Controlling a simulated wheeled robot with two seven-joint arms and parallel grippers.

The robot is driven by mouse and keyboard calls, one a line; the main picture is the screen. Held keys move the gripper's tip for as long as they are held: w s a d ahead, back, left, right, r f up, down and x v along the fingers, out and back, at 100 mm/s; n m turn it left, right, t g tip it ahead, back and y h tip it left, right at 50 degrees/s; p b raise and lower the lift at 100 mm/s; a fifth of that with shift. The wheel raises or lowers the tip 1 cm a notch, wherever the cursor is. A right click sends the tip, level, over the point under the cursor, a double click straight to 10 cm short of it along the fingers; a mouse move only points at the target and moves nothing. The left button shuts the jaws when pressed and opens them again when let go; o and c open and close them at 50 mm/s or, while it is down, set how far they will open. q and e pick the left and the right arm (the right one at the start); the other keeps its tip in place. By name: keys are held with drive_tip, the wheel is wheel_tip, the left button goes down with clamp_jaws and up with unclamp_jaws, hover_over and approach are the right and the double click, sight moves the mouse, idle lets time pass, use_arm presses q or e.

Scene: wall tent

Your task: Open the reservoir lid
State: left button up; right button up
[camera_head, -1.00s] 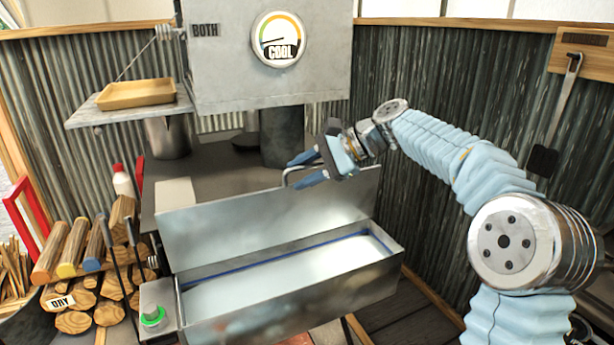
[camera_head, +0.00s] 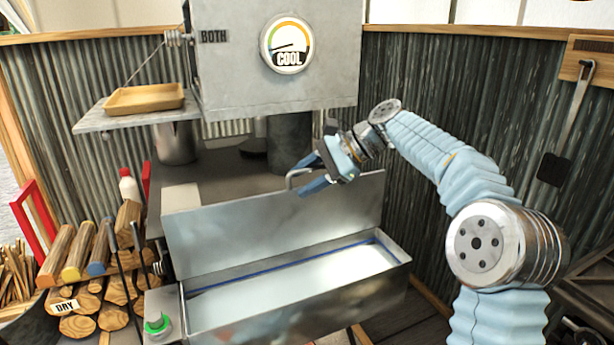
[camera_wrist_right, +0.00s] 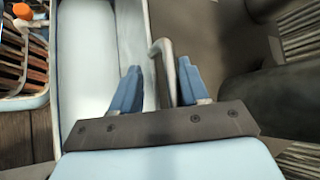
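The reservoir is a long metal trough (camera_head: 300,312) at the front of the stove, with pale water inside and a blue line along its inner wall. Its metal lid (camera_head: 240,235) stands raised along the back edge, so the trough is open. A bent rod handle (camera_head: 291,180) sits on the lid's top edge. My right gripper (camera_head: 308,174) is at this handle, fingers pointing left. In the right wrist view the blue fingers (camera_wrist_right: 158,88) are apart, with the handle (camera_wrist_right: 163,60) between them. I cannot tell whether they touch it. My left gripper is not in view.
A metal box with a dial (camera_head: 286,43) hangs above the stovetop. A shelf with a tan tray (camera_head: 145,98) is at the left. Split logs (camera_head: 80,250) and pokers stand left of the trough. A green-ringed knob (camera_head: 157,324) is at its front left. Corrugated walls (camera_head: 420,75) enclose the back.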

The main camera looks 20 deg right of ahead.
drive_tip(key=shift+d+r, duration=0.1)
drive_tip(key=shift+r, duration=0.1)
drive_tip(key=v, duration=1.3)
drive_tip(key=shift+s+d, duration=0.15)
drive_tip(key=shift+s, duration=0.05)
